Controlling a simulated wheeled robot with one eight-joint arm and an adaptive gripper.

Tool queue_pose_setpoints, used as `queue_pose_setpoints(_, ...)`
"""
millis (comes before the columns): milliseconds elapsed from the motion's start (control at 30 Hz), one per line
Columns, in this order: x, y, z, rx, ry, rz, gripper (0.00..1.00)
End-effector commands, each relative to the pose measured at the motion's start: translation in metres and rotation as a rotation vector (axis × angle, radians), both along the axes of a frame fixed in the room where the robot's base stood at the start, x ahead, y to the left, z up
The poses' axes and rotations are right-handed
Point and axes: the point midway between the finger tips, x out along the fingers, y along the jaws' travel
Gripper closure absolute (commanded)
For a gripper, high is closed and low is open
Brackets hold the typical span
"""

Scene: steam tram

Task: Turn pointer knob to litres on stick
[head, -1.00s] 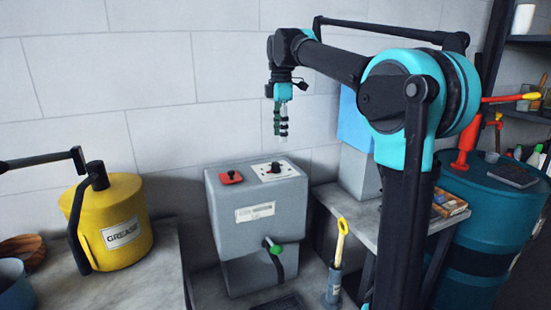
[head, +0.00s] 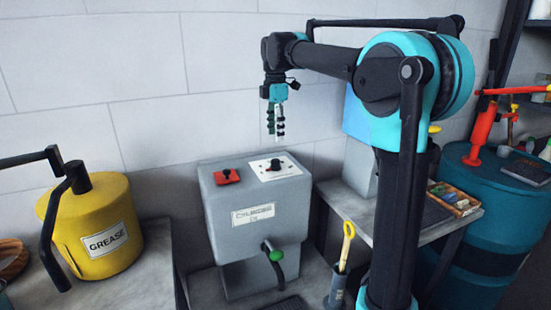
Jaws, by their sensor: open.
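The pointer knob (head: 275,164) is a small black knob on a white dial plate (head: 288,171) on top of a grey box-shaped dispenser (head: 262,238). The dial's markings are too small to read. My gripper (head: 276,138) points down above the dial plate, apart from the knob, and is open and empty.
A red switch plate with a black knob (head: 227,176) sits left of the dial. A yellow grease can (head: 92,228) stands left, a side table (head: 400,215) and a teal drum (head: 480,215) right.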

Motion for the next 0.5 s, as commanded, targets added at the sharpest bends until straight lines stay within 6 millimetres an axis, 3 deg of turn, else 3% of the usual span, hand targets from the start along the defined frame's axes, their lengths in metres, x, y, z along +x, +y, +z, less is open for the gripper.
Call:
queue_pose_setpoints(300, 0.0, 0.0, -0.063, 0.0, 0.0, 0.0, 0.51)
queue_pose_setpoints(500, 0.0, 0.0, -0.089, 0.0, 0.0, 0.0, 0.51)
